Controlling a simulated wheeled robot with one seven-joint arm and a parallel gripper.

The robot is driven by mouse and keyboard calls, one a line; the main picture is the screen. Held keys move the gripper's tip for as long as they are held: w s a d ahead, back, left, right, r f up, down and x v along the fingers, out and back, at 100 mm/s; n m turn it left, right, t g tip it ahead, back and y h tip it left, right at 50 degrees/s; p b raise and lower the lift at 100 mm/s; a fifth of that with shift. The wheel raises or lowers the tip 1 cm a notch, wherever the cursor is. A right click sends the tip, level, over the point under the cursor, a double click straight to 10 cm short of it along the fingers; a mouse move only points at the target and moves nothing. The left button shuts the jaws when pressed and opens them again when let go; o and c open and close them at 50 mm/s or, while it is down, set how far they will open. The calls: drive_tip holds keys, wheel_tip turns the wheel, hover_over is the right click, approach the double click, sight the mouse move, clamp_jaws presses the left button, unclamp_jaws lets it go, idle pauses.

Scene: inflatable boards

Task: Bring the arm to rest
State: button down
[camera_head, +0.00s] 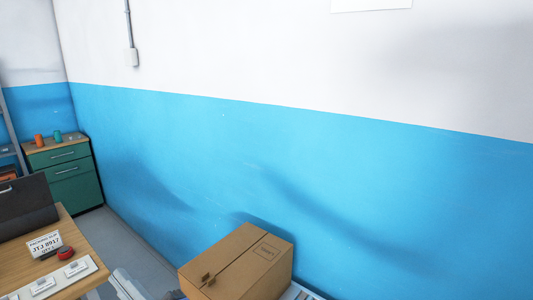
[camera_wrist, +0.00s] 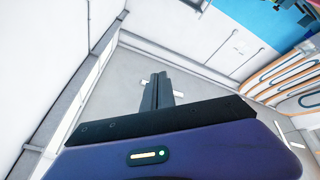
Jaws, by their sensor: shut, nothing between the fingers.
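My gripper (camera_wrist: 159,76) shows in the wrist view, its two dark fingers pressed together with nothing between them. It points out over a pale grey floor (camera_wrist: 115,98), clear of any object. The dark gripper body and a purple-blue housing with a small lit panel fill the lower part of that view. My gripper is not visible in the head view.
In the head view a closed cardboard box (camera_head: 225,268) stands by the blue wall (camera_head: 250,150). A wooden table (camera_head: 75,240) with a packing slip card (camera_head: 45,244) is at lower left, a green cabinet (camera_head: 68,182) behind. Orange-edged white boards (camera_wrist: 292,82) stand right in the wrist view.

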drive_tip(key=s+d+f+m+t+h+b, duration=0.1)
drive_tip(key=s+d+f+m+t+h, duration=0.35)
drive_tip(key=d, duration=0.55)
drive_tip(key=s+d+f+m+t+h+b, duration=0.1)
drive_tip(key=s+d+f+m+h, duration=0.2)
drive_tip(key=s+d+m+h, duration=0.5)
drive_tip(key=s+d+f+m+t+h+b, duration=0.1)
drive_tip(key=s+d+f+m+t+h, duration=0.25)
drive_tip(key=d, duration=0.85)
drive_tip(key=s+d+f+m+g+h+b, duration=0.1)
drive_tip(key=s+d+f+g, duration=0.2)
drive_tip(key=s+d, duration=0.4)
drive_tip(key=s+d+f+m+g+h+b, duration=0.1)
drive_tip(key=s+d+f+m+g+h, duration=0.1)
drive_tip(key=s+d+f, duration=0.3)
drive_tip(key=s+d+g, duration=0.1)
drive_tip(key=s+d, duration=0.2)
drive_tip(key=s, duration=0.4)
drive_tip(key=shift+d+f+m, duration=0.2)
drive_tip(key=shift+m, duration=0.1)
